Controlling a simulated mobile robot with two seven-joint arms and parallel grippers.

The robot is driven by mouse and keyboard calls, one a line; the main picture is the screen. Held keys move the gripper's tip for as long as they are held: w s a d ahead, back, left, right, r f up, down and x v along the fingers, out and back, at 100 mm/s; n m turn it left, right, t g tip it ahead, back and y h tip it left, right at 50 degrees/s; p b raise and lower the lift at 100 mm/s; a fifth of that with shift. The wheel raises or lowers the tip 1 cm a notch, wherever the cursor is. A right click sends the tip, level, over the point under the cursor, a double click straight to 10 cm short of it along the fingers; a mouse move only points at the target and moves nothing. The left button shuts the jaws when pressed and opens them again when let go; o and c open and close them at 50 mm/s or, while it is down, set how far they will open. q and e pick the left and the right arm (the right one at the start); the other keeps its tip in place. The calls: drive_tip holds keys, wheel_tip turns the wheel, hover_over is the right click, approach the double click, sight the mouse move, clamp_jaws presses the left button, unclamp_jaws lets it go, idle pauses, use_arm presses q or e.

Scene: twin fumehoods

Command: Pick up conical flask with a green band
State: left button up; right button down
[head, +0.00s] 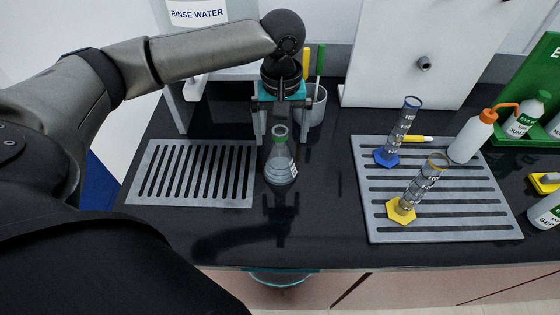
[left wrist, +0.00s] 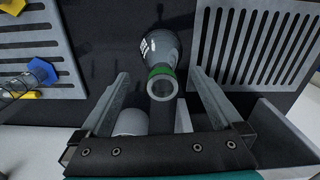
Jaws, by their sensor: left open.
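The conical flask (head: 280,165) is clear glass with a green band on its neck and a white label. It stands upright on the black worktop, just right of the left slotted rack. My left gripper (head: 281,137) is open and empty, above and behind the flask neck in the head view. In the left wrist view the flask (left wrist: 163,62) lies ahead between the two spread fingers of my left gripper (left wrist: 160,85), its mouth facing the camera. I cannot see finger contact. My right gripper is not in view.
A left slotted rack (head: 150,196) and a right one (head: 400,233) flank the flask. The right rack bears blue-based (head: 397,135) and yellow-based (head: 417,190) cylinders and a wash bottle (head: 470,140). A pen cup (head: 318,107) stands behind the gripper. The front middle worktop is clear.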

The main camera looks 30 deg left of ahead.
sight(280, 149)
use_arm(q)
wheel_tip(280, 149, down, 5)
drive_tip(key=shift+s+f+b, duration=0.15)
drive_tip(key=shift+b, duration=0.35)
drive_tip(key=c, duration=1.5)
drive_tip(key=shift+c, duration=0.2)
